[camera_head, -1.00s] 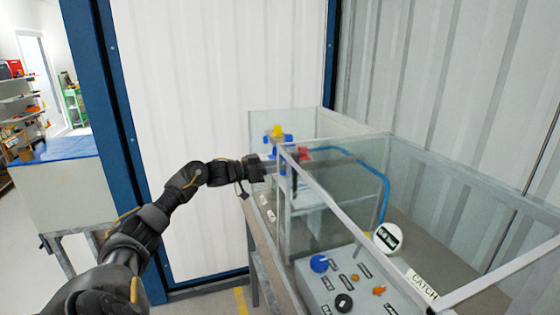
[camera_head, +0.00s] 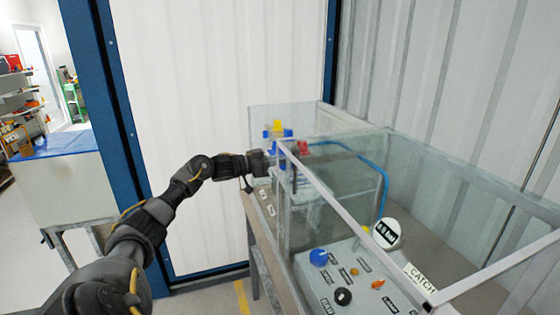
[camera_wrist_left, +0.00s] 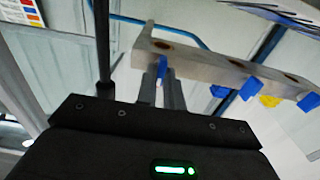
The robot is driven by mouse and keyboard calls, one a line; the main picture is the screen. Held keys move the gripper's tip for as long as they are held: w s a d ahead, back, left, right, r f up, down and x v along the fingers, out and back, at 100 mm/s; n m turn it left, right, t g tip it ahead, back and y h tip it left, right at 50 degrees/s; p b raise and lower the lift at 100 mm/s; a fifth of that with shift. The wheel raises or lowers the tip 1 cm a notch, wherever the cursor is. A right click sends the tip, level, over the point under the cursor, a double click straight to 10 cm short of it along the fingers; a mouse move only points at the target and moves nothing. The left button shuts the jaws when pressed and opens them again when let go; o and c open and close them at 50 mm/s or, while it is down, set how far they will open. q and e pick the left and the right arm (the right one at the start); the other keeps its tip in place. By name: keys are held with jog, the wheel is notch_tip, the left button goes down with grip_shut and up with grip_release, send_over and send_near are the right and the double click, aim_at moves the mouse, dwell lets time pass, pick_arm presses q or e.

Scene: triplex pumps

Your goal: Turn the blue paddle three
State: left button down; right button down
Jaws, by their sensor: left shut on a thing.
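In the left wrist view a pale metal block (camera_wrist_left: 205,62) runs across the upper right. Several blue paddles hang along it. The nearest blue paddle (camera_wrist_left: 164,68) sits between the tips of my left gripper (camera_wrist_left: 160,88), which is shut on it. A second blue paddle (camera_wrist_left: 251,89) and a blue one farther right (camera_wrist_left: 308,102) are clear of the fingers. In the head view my left gripper (camera_head: 271,163) reaches to the left glass wall of the tank; its fingertips are hard to make out. Which paddle is number three cannot be read. My right gripper is not in view.
A blue-and-yellow fitting (camera_head: 278,131) and a red part (camera_head: 304,148) stand by the gripper. A glass-walled tank (camera_head: 455,185) fills the right. A panel with a blue knob (camera_head: 319,257) and a white labelled round part (camera_head: 386,235) lie lower right.

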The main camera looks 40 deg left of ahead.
pick_arm(q)
jog(key=m+b, duration=0.8)
jog(key=m, duration=0.9)
jog(key=shift+d+f+m+b, duration=0.1)
jog(key=shift+f+m+b, duration=0.05)
jog(key=shift+m+b, duration=0.2)
dwell(0.4)
jog(key=c, duration=1.5)
grip_release()
jog(key=shift+s, duration=0.1)
